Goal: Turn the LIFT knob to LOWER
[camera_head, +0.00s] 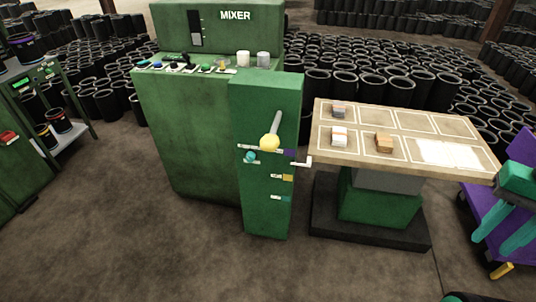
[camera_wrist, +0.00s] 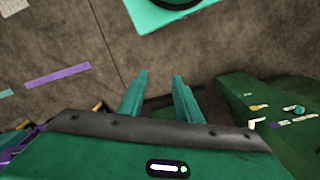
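A green pedestal (camera_head: 264,105) stands in front of the mixer and carries several controls. Its front has a teal round knob (camera_head: 251,157), a yellow ball on a lever (camera_head: 270,142), a white bent handle (camera_head: 303,162) and small switches below. The labels are too small to read, so I cannot tell which control is LIFT or where it points. The teal knob (camera_wrist: 299,110) also shows at the right edge of the wrist view. My gripper (camera_head: 494,242) is at the far right, well away from the pedestal. Its two teal fingers (camera_wrist: 159,76) are apart with nothing between them.
A table (camera_head: 404,160) with outlined cells and several small blocks stands right of the pedestal, between it and my gripper. The green MIXER (camera_head: 190,120) is behind. A shelf (camera_head: 68,140) stands at left. Many black sleeves (camera_head: 372,85) fill the back. Floor in front is clear.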

